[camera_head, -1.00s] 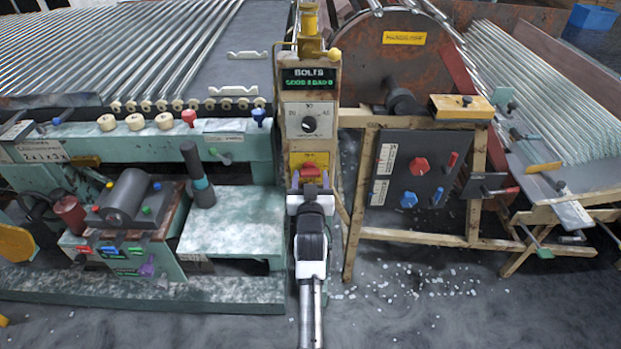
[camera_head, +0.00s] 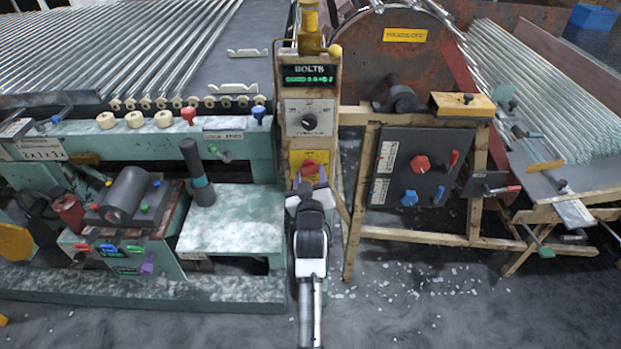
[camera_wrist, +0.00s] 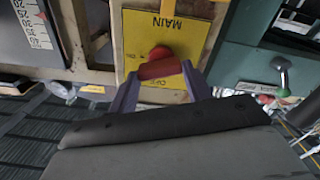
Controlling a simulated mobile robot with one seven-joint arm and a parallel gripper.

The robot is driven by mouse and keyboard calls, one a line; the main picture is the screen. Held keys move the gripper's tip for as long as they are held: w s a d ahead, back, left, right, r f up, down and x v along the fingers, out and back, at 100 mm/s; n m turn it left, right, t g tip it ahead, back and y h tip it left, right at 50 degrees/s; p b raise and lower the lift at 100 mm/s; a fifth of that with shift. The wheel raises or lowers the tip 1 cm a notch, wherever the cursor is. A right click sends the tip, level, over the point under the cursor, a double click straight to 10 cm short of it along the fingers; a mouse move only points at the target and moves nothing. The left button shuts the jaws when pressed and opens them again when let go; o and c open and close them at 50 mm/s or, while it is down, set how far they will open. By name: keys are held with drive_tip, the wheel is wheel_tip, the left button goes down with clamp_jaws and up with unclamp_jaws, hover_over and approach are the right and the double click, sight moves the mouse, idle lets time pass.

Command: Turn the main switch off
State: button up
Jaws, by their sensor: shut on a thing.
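The main switch is a red knob (camera_head: 309,168) on a yellow plate (camera_head: 297,158), low on the narrow post. In the wrist view the red knob (camera_wrist: 160,64) sits slanted on the yellow plate (camera_wrist: 185,36), which reads MAIN upside down. Small lettering stands beside and below the knob there; part of it is hidden. My gripper (camera_head: 311,187) is in front of the plate. In the wrist view my gripper (camera_wrist: 159,76) has its two purple-grey fingers on either side of the red knob, shut on it.
Above the switch are a dial (camera_head: 309,121) and a BOLTS display (camera_head: 309,75). To the right is a dark panel (camera_head: 400,150) with red and blue knobs. To the left stands a green machine (camera_head: 235,225) with a dark upright handle (camera_head: 196,165). The floor in front is clear except for small scraps.

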drive_tip(key=n+b, duration=0.1)
drive_tip(key=n, duration=0.6)
drive_tip(key=shift+a+r, duration=0.1)
drive_tip(key=shift+a, duration=0.05)
drive_tip(key=n, duration=0.6)
drive_tip(key=shift+a+n, duration=0.1)
drive_tip(key=shift+n, duration=0.3)
drive_tip(key=o, duration=1)
drive_tip(key=shift+s+f, duration=0.1)
drive_tip(key=shift+f, duration=0.1)
